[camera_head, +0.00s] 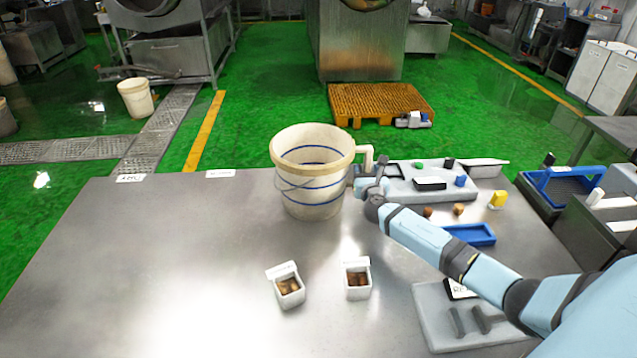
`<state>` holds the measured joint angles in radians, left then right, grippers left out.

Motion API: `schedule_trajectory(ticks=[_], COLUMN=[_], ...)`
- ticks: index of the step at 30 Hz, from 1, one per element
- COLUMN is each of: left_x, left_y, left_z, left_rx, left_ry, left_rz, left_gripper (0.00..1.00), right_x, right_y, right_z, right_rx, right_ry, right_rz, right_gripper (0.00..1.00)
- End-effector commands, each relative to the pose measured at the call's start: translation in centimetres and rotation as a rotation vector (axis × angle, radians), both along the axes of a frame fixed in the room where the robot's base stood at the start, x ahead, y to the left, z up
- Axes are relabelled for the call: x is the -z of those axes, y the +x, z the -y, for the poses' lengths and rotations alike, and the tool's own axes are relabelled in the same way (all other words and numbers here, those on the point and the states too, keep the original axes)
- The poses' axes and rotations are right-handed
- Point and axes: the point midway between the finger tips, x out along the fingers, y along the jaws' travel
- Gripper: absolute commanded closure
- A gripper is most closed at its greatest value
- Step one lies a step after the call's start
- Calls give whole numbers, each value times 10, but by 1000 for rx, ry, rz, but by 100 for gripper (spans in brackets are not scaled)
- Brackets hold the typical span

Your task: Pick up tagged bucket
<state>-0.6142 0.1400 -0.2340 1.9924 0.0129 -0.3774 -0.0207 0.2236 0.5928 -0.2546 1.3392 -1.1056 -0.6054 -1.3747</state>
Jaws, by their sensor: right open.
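A cream bucket (312,183) with blue bands and a wire handle stands upright on the steel table (150,270) near its far edge. A pale side handle sticks out at its upper right. No tag can be made out on it from this view. My right gripper (372,180) is open at the bucket's right side, close by the side handle. I cannot tell whether it touches the bucket or the handle. The fingers are small and partly hidden against the grey tray behind. My left gripper is not in view.
Two small white boxes with brown contents, the left (288,286) and the right (357,279), stand in front of the bucket. A grey tray (405,190) with small items and a blue tray (470,234) lie right. A grey board (440,325) lies front right. The table's left side is clear.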

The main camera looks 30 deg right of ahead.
Motion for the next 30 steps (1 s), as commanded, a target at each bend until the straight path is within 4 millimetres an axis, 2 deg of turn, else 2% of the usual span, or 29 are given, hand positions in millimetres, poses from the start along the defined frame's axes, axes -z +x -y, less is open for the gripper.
schedule_trajectory(ticks=[7, 14, 30], left_x=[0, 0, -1], left_y=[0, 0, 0], left_z=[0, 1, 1], left_rx=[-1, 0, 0], left_ry=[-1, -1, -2], left_rz=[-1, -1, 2], left_gripper=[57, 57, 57], right_x=[0, 0, 1], right_y=[2, 2, 2], right_z=[1, 1, 1], right_rx=[-1, -1, -1], right_ry=[0, 0, 0], right_rz=[-1, -1, -1], right_gripper=[47, 100, 100])
